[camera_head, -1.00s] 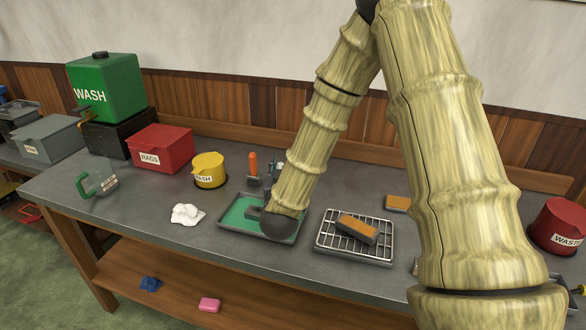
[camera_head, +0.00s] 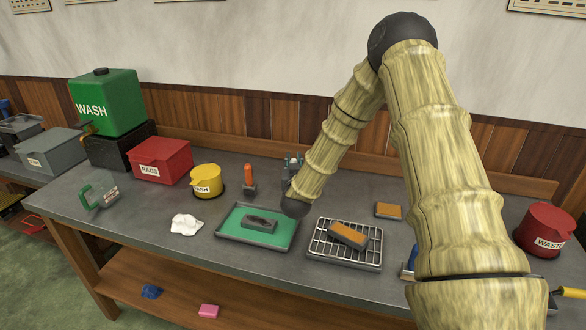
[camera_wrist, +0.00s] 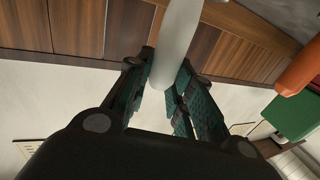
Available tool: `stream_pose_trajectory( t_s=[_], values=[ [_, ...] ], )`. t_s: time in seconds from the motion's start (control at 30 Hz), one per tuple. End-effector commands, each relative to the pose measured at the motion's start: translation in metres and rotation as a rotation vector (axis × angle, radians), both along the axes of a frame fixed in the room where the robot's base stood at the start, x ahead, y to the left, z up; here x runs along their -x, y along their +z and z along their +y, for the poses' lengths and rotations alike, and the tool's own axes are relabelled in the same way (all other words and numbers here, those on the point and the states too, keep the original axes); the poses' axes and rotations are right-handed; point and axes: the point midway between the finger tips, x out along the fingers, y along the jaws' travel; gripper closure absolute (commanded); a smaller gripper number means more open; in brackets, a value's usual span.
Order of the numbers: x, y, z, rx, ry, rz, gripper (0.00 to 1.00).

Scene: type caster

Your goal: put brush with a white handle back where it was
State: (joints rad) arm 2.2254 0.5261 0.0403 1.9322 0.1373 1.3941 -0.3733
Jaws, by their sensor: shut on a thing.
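The brush's white handle (camera_wrist: 178,40) shows in the wrist view, running up out of the top of the picture. My gripper (camera_wrist: 165,78) is shut on this handle, with a dark green finger on each side. The brush's bristle end is not visible in the wrist view. In the head view the end of my arm is over the table, just behind the right part of the green tray (camera_head: 228,222). My gripper is mostly hidden there behind the wrist, and I cannot clearly make out the brush.
An orange-handled tool (camera_head: 249,177) stands upright left of my wrist; its handle also shows in the wrist view (camera_wrist: 302,70). A dark block lies in the green tray. A wire rack (camera_head: 318,247) with an orange-topped block stands to the right. A yellow pot (camera_head: 208,184) stands left.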

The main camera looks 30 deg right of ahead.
Motion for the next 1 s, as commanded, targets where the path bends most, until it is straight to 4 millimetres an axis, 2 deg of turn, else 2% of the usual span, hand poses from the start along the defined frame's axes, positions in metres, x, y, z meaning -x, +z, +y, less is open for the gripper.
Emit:
stream_pose_trajectory(
  t_s=[0.3,0.77,0.8,0.9,1.0],
  values=[
    [0.001,-0.026,0.0,-0.001,-0.001,0.001,1.0],
    [0.001,-0.031,0.001,0.0,0.0,0.0,1.0],
    [0.001,-0.03,0.001,0.0,0.0,0.0,0.7],
    [0.001,-0.03,0.0,0.0,0.0,0.0,0.56],
    [0.001,-0.03,0.0,0.0,0.0,0.0,0.56]
  ],
)
